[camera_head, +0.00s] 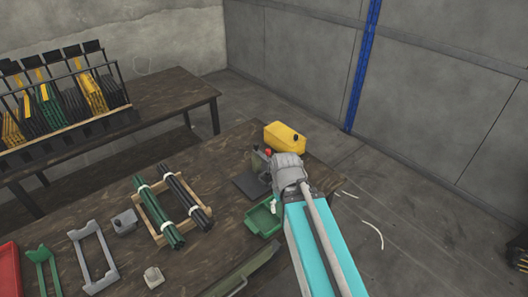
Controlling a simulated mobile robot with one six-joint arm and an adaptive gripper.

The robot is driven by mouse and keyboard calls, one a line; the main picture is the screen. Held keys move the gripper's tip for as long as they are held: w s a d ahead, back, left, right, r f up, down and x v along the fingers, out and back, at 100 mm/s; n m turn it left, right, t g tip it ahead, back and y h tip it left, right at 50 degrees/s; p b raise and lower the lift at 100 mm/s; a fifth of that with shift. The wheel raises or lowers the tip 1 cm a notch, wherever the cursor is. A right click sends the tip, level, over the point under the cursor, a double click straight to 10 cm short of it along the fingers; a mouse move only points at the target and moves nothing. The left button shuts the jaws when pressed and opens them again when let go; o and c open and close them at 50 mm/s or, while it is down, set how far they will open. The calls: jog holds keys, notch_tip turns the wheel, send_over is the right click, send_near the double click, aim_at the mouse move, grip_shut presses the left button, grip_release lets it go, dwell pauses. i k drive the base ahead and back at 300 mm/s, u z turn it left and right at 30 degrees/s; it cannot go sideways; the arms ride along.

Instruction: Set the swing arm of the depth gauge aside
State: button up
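I cannot pick out a swing arm or name the parts with certainty. My grey gripper (272,168) is at the right side of the device and covers part of it. The fingertips are small and hidden against it, so I cannot tell whether they touch it, or whether they are open or shut.
A yellow box (285,138) stands close behind my gripper. A green bin (263,217) sits in front. A second table (170,98) stands behind.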

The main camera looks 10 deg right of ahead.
aim_at(256, 151)
jog(key=k, duration=1.3)
jog(key=z, duration=0.65)
jog(key=i, duration=1.55)
jog(key=u, duration=0.5)
